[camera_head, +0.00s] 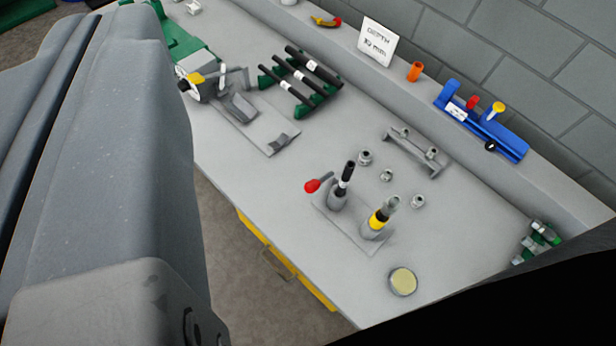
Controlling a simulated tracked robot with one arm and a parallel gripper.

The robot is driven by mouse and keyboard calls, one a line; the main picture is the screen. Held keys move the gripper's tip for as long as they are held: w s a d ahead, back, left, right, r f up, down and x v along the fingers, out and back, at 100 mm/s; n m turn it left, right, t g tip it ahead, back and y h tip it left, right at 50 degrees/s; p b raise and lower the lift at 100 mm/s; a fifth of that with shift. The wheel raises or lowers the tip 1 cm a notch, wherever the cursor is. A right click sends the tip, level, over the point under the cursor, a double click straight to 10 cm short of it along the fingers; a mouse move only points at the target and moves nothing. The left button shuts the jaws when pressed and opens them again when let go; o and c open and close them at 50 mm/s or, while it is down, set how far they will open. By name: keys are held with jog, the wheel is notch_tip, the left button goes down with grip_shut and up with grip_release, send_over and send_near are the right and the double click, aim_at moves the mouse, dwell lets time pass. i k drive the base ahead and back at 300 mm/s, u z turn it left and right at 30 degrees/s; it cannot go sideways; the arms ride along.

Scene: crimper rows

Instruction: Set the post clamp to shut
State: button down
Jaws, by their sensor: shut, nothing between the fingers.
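What looks like the post clamp (338,201) is a grey post on a flat plate in the middle of the bench. A lever with a red knob (312,186) sticks out from it to the left, and a black rod with a white band (346,175) stands upright in it. I cannot tell from this view whether the clamp is open or shut. A second grey post (374,231) on the same plate holds a yellow and black piece with a clear top (384,214). My gripper's fingers do not show.
A grey bench (260,208) runs along a block wall. A grey fixture with a yellow knob (196,78) and a green rack of black rods (300,85) stand farther back. Several metal fittings, a grey bracket (415,153) and a round dish (402,281) lie near the posts. A blue fixture (480,120) sits on the ledge.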

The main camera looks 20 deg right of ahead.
aim_at(311, 187)
jog(key=z, duration=1.55)
jog(key=k, duration=0.6)
jog(key=u, duration=1.25)
jog(key=i, duration=1)
